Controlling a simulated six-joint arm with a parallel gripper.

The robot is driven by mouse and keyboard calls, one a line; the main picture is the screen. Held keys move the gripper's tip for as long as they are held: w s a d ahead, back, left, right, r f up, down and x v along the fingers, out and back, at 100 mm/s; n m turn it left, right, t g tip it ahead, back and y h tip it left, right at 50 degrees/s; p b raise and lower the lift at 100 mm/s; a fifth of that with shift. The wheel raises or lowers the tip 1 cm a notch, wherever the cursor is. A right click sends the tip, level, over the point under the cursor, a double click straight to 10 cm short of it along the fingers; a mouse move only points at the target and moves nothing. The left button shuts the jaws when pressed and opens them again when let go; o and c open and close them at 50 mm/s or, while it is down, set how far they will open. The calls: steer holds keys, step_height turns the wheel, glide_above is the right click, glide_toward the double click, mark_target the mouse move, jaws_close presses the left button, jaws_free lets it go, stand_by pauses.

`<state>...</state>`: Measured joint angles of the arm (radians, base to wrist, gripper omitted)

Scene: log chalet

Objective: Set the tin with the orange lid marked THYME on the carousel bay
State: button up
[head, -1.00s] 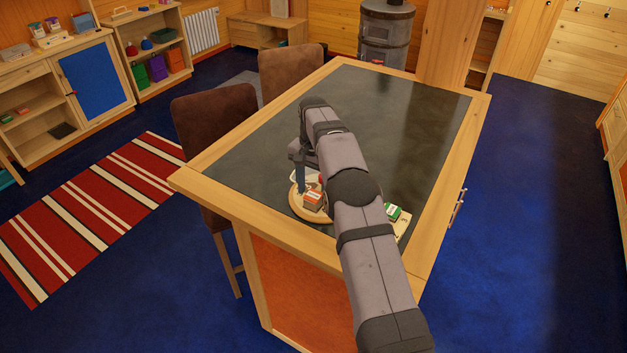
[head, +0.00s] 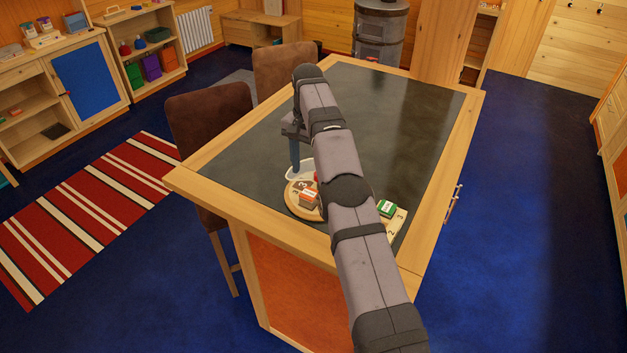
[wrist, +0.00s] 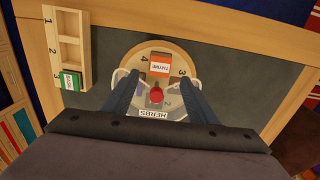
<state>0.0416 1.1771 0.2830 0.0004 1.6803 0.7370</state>
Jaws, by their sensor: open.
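The tin with the orange lid marked THYME (wrist: 160,65) stands upright on the round wooden carousel (wrist: 151,47), near its rim; the tin also shows in the head view (head: 309,197). The carousel has a red knob (wrist: 156,95) at its middle, the numbers 2, 3 and 4 in view, and a HERBS label. The number of the tin's own bay cannot be read. My gripper (wrist: 160,80) is open and empty above the carousel, its blue fingers apart, with the knob between them in the wrist view and the tin beyond.
A wooden rack (wrist: 86,43) with numbered slots stands beside the carousel, a green-lidded tin (wrist: 71,80) at its slot 3. The dark tabletop (head: 400,110) beyond is clear. Two brown chairs stand along the table's left side.

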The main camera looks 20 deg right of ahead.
steer(key=shift+r, duration=0.1)
steer(key=s+f+n, duration=0.2)
steer(key=s+n, duration=0.1)
steer(key=s, duration=0.9)
steer(key=s+a+f+n, duration=0.1)
steer(key=s+f+n, duration=0.1)
steer(key=s, duration=1)
steer(key=s+a+f+n, duration=0.1)
steer(key=s+n, duration=0.3)
steer(key=s, duration=0.8)
steer(key=shift+s+a+f, duration=0.25)
steer(key=shift+f, duration=0.15)
step_height(320, 180, down, 10)
steer(key=b, duration=0.9)
steer(key=shift+b, duration=0.4)
steer(key=shift+r, duration=0.15)
